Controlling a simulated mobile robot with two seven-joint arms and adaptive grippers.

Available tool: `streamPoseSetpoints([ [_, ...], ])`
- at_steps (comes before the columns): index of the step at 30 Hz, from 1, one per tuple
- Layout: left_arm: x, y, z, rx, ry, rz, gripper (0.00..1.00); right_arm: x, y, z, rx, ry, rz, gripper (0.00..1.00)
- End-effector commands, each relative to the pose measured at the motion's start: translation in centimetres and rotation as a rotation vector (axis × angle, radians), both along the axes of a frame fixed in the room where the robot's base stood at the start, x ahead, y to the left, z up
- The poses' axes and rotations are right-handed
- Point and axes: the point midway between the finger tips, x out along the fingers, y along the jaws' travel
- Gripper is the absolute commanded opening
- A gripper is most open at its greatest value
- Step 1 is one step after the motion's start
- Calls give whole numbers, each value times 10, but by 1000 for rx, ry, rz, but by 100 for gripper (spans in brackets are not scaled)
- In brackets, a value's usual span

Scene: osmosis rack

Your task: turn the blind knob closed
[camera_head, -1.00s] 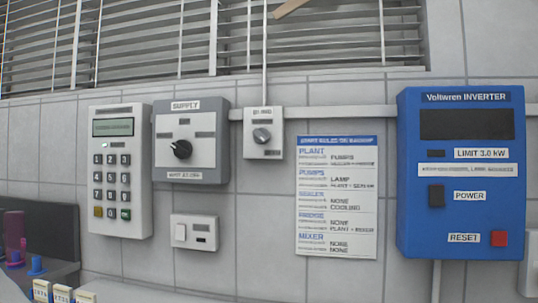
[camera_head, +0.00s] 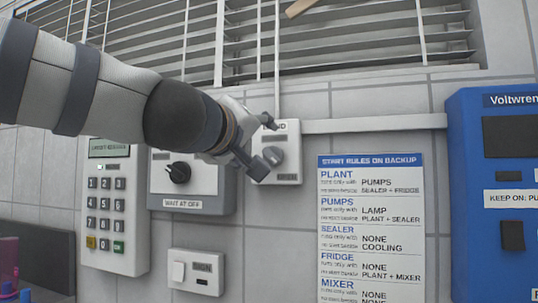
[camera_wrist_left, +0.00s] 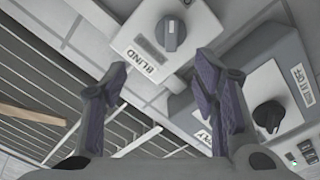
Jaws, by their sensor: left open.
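The blind knob (camera_head: 272,156) is a grey round knob with a raised grip bar on a small white wall box (camera_head: 288,172). In the left wrist view the knob (camera_wrist_left: 170,36) sits on the box labelled BLIND (camera_wrist_left: 135,50), beyond the fingertips. My left gripper (camera_head: 269,141) is open and in front of the box in the head view, partly covering it. In the left wrist view the open fingers (camera_wrist_left: 163,72) have the knob ahead between them, with nothing held. My right gripper is not in view.
The supply box with a black knob (camera_head: 178,172) is just left of the blind box. A keypad (camera_head: 105,210), a small switch plate (camera_head: 196,272), a rules sheet (camera_head: 370,230) and the blue inverter (camera_head: 500,200) are on the tiled wall. Slatted blinds (camera_head: 350,40) hang above.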

Motion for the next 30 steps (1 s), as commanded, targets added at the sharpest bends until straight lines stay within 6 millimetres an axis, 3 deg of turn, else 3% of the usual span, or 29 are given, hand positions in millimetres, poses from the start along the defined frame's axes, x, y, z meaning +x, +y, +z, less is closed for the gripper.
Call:
streamPoseSetpoints([
  [1,27,-4,-24,4,34,3,55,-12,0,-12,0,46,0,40],
  [6,61,-17,-21,4,27,1,55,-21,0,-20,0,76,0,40],
  [12,73,-21,-12,3,18,1,55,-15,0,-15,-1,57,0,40],
  [20,76,-22,-13,4,20,1,55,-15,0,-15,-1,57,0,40],
  [26,75,-22,-13,3,20,1,9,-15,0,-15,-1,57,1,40],
  [30,75,-22,-13,2,20,1,8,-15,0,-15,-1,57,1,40],
])
